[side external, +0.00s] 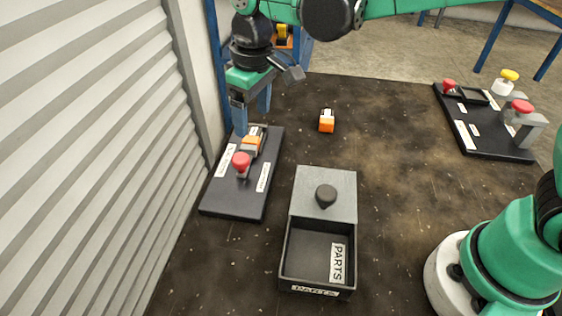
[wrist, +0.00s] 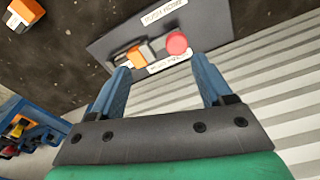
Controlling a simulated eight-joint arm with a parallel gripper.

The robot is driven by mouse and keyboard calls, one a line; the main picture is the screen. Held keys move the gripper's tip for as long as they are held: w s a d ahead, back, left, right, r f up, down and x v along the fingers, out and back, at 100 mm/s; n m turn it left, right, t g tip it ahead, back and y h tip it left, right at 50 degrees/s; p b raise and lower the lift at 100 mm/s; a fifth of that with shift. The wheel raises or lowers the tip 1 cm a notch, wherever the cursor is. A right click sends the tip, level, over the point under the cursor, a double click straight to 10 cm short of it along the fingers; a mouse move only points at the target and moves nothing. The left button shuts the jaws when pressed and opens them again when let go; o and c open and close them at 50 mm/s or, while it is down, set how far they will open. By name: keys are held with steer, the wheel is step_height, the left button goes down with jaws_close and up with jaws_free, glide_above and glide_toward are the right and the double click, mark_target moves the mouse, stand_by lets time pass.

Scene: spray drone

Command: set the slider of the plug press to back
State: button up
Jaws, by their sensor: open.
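The plug press (side external: 231,198) is a dark board with white labels at the left of the table, beside the corrugated wall. It carries a red knob (side external: 241,163) and, behind it, a grey and orange piece (side external: 250,146); which part is the slider I cannot tell for sure. In the wrist view the board (wrist: 107,42) lies beyond my fingers, with the red knob (wrist: 176,43) and the orange piece (wrist: 131,56) between the fingertips' directions. My gripper (side external: 252,121) is open and empty, pointing down over the board's far end. It also shows in the wrist view (wrist: 160,63).
A loose orange and white block (side external: 327,121) lies right of the press. A grey box (side external: 318,291) labelled PARTS, with a partly covering knobbed lid (side external: 341,186), stands in front. Another dark board (side external: 466,139) with red and yellow knobs lies at far right. The table's middle is clear.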

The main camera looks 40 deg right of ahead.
mark_target(241, 158)
steer(key=a+f, duration=0.1)
steer(key=a+f+g, duration=0.1)
steer(key=shift+w+a+f+n, duration=0.25)
steer(key=shift+w+a+n, duration=0.1)
steer(key=shift+w+n, duration=0.05)
steer(key=shift+f, duration=2.75)
jaws_close()
